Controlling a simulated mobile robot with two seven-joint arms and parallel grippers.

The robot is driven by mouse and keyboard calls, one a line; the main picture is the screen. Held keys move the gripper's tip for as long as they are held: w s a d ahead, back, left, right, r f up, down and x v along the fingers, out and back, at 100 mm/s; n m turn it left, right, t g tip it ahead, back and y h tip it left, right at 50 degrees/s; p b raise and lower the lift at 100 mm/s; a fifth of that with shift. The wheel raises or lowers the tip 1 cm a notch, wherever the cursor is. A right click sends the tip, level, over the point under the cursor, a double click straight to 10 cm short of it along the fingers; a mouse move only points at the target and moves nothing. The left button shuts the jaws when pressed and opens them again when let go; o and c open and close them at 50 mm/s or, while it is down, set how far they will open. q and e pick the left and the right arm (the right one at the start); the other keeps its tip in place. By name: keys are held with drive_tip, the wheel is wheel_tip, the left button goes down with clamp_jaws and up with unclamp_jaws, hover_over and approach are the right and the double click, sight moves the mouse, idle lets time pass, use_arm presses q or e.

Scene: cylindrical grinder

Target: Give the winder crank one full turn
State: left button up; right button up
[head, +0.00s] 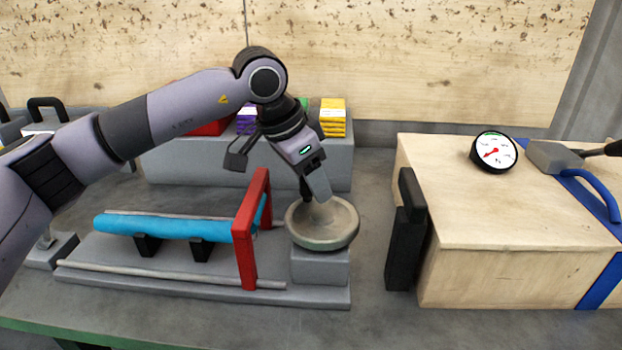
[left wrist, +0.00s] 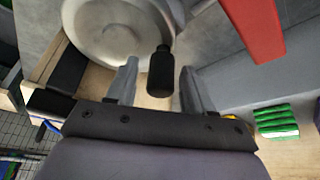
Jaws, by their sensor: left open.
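The winder crank is a round grey wheel (head: 322,238) on a grey block, at the right end of the cylinder rig. In the left wrist view the wheel (left wrist: 105,28) fills the top left. Its black handle (left wrist: 160,72) stands up from the wheel near the rim. My left gripper (head: 316,192) points down over the wheel. In the left wrist view the open fingers of my left gripper (left wrist: 160,82) are on either side of the handle, with gaps visible. In the head view the handle is largely hidden by the fingers. My right gripper is not in view.
A red upright frame (head: 246,250) stands just left of the wheel, with a blue roll (head: 165,228) passing to it. A black upright block (head: 403,240) and a wooden box (head: 510,215) with a dial gauge (head: 494,152) stand to the right. Yellow packs (head: 333,115) sit behind.

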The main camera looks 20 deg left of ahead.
use_arm(q)
drive_tip(key=v, duration=0.7)
